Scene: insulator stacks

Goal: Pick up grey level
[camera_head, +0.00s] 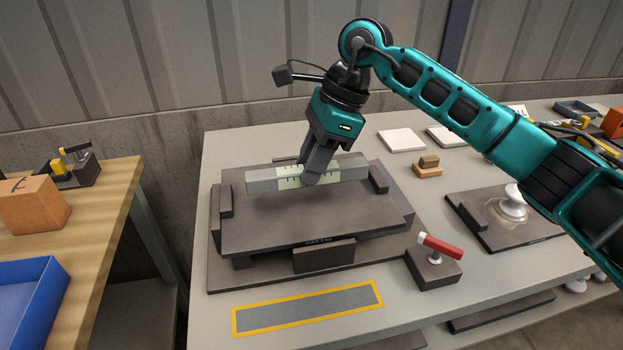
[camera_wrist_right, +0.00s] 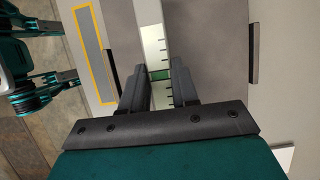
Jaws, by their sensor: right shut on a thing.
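The grey level (camera_head: 348,171) is a long bar with a pale, marked middle section. It lies across the back of the dark plate fixture (camera_head: 310,222) in the head view. My right gripper (camera_head: 311,182) is shut around the middle of the level from above. In the right wrist view the level (camera_wrist_right: 152,35) runs between the two fingers of my right gripper (camera_wrist_right: 160,88), with a green vial between them. I cannot tell whether the level touches the plate. My left gripper is not in the head view.
A yellow-bordered grey strip (camera_head: 308,307) is marked at the table's front. A block with a red-handled lever (camera_head: 437,255) stands right of the fixture. A dark plate with a white insulator (camera_head: 512,207) lies further right. A wooden bench (camera_head: 95,215) with a blue bin (camera_head: 35,295) is left.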

